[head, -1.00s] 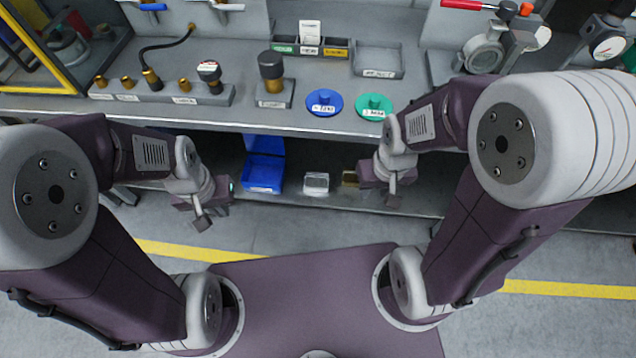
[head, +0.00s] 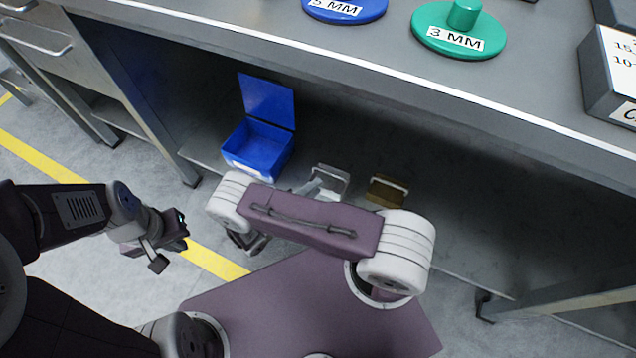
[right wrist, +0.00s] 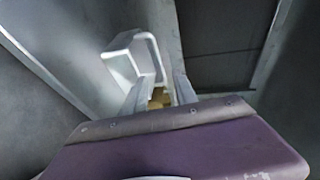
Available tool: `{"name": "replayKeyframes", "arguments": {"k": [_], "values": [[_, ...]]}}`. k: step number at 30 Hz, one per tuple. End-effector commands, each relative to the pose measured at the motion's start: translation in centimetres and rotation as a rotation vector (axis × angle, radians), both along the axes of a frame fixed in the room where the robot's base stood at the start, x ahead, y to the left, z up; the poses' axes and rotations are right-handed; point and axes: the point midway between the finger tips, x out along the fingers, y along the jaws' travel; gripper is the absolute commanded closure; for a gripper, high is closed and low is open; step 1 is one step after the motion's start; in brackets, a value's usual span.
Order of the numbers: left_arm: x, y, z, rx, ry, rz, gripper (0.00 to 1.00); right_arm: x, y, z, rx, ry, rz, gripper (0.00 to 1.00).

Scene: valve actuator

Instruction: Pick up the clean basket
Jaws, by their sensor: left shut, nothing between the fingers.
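The pale grey-white basket (head: 331,179), which I take as the clean one, is on the low shelf under the bench. A brown basket (head: 388,191) sits to its right. My right gripper (head: 314,187) is close to the pale basket, partly hidden by my own arm. In the right wrist view, my right gripper's fingers (right wrist: 158,92) are apart. The pale basket (right wrist: 133,58) with its raised handle shows just beyond them; contact cannot be told. A small yellow-brown patch shows between the fingertips. My left gripper (head: 172,238) is shut and empty, left of the shelf.
A blue open-lidded box (head: 258,145) stands left of the baskets on the shelf. The bench top (head: 400,75) overhangs the shelf and carries a blue disc (head: 345,8) and a green disc (head: 458,32). A bench leg (head: 150,110) stands at left.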

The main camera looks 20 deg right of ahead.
Motion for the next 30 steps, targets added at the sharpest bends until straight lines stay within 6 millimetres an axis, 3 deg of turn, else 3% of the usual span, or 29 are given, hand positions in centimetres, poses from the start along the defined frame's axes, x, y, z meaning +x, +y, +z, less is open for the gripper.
{"name": "replayKeyframes", "arguments": {"k": [5, 10, 17, 21, 24, 30], "values": [[0.0, 0.0, -0.3, 0.000, -0.001, 0.000, 1.00, 0.2, -0.2, -0.4, -0.018, 0.016, 0.020, 0.66], [0.0, 0.0, -1.7, 0.000, -0.001, 0.000, 1.00, 1.2, -2.7, -1.1, -0.017, 0.014, 0.014, 0.66], [0.0, 0.0, -2.2, 0.000, -0.001, 0.000, 1.00, 1.7, -3.8, -1.2, -0.015, 0.013, 0.015, 0.66], [0.0, 0.0, -4.3, 0.000, -0.001, 0.000, 1.00, 2.3, -6.3, -2.0, -0.014, 0.014, 0.011, 0.66], [0.0, 0.0, -4.9, 0.000, 0.000, 0.000, 1.00, 3.0, -7.7, -2.0, -0.014, 0.012, 0.013, 0.66], [0.0, 0.0, -4.8, 0.000, 0.000, 0.000, 1.00, 3.3, -8.3, -1.8, -0.013, 0.014, 0.017, 0.66]]}}
